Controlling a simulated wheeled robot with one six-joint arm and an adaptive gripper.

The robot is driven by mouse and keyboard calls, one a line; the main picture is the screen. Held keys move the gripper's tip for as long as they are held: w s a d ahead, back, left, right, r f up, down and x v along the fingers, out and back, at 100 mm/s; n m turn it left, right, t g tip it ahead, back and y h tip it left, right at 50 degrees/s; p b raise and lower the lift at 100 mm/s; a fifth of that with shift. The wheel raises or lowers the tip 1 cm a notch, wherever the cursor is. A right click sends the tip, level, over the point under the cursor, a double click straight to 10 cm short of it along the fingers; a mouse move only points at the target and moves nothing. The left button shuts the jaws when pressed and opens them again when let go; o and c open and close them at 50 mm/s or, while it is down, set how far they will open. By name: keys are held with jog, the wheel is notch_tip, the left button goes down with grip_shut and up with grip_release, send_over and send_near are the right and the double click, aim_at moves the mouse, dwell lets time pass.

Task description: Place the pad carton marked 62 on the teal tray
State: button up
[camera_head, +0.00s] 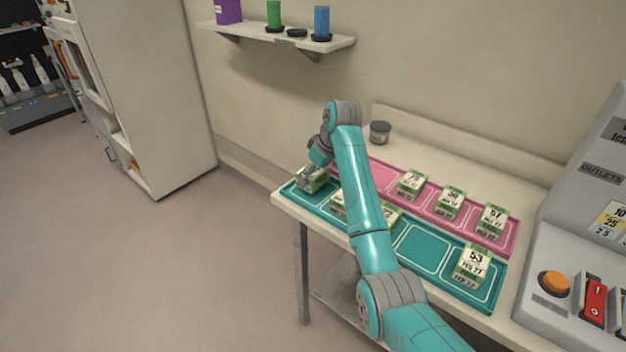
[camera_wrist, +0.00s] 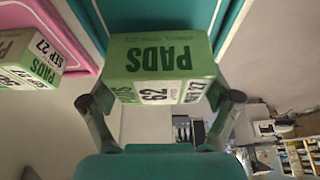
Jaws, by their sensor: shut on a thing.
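The pad carton marked 62 (camera_wrist: 160,62) is green and white and shows large in the wrist view, with its "PADS" face toward the camera. My gripper (camera_wrist: 164,102) is shut on it, one finger at each side. In the head view my gripper (camera_head: 314,172) and the carton (camera_head: 311,185) are at the left end of the teal tray (camera_head: 420,248). The teal tray (camera_wrist: 232,20) also shows behind the carton in the wrist view. I cannot tell whether the carton touches the tray.
More cartons stand on the teal tray, partly behind my arm, and one marked 53 (camera_head: 473,265) is at its right end. The pink tray (camera_head: 385,175) behind holds several cartons. A dark jar (camera_head: 380,132) stands at the back; a grey console (camera_head: 575,260) is right.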

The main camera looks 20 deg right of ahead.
jog(key=shift+f, duration=1)
jog(key=shift+f, duration=0.15)
jog(key=o, duration=1.1)
jog(key=shift+c, duration=0.2)
jog(key=v, duration=1.2)
jog(key=shift+w, duration=0.15)
